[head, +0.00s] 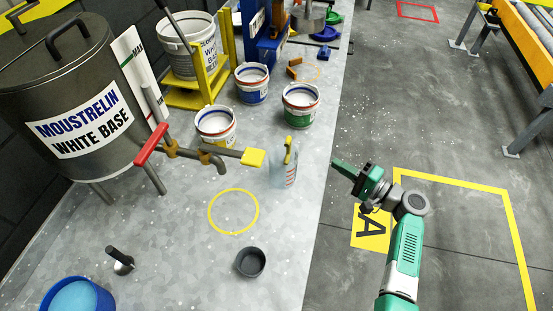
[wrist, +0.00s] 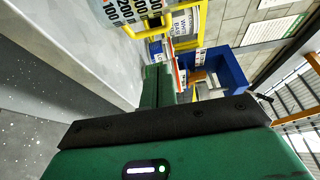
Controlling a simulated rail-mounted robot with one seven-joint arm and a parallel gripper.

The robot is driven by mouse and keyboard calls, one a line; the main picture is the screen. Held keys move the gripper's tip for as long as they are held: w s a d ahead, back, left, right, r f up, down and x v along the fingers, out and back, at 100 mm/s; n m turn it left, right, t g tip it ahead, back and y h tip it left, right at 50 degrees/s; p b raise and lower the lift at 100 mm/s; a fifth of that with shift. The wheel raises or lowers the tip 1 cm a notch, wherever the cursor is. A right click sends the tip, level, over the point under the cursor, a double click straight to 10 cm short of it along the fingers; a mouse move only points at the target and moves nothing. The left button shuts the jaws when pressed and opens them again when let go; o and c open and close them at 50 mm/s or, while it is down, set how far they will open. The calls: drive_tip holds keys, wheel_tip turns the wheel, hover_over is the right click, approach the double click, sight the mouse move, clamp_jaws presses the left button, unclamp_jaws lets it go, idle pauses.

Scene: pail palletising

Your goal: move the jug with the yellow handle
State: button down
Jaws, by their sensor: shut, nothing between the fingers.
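The clear jug with the yellow handle (head: 284,177) stands upright on the grey bench near its right edge. My gripper (head: 335,164) is to the right of the jug, past the bench edge, above the floor. It is shut and empty and does not touch the jug. In the wrist view my gripper's fingers (wrist: 156,86) are together. Part of the jug (wrist: 122,10), with its printed scale, shows at the top edge there; the rest is cut off.
Three open pails, with yellow (head: 216,138), green (head: 300,118) and blue (head: 252,95) lower parts, stand behind the jug. A tap with a yellow end (head: 253,158) is to its left. A yellow ring (head: 210,212) and a black cup (head: 250,263) are in front.

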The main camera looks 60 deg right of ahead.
sight(285, 161)
drive_tip(key=w+b, duration=0.1)
drive_tip(key=w, duration=0.2)
drive_tip(key=w+d, duration=0.1)
drive_tip(key=w, duration=0.2)
drive_tip(key=w+b, duration=0.1)
drive_tip(key=w, duration=0.2)
drive_tip(key=shift+w+d+b, duration=0.25)
drive_tip(key=shift+b, duration=0.05)
drive_tip(key=a, duration=0.1)
drive_tip(key=w+a, duration=0.1)
drive_tip(key=a, duration=0.1)
drive_tip(key=shift+w+a+p, duration=0.1)
drive_tip(key=shift+a+p, duration=0.1)
drive_tip(key=shift+p, duration=0.2)
drive_tip(key=shift+w+a+r, duration=0.1)
drive_tip(key=shift+w+r, duration=0.05)
drive_tip(key=shift+r, duration=0.05)
drive_tip(key=shift+a, duration=0.15)
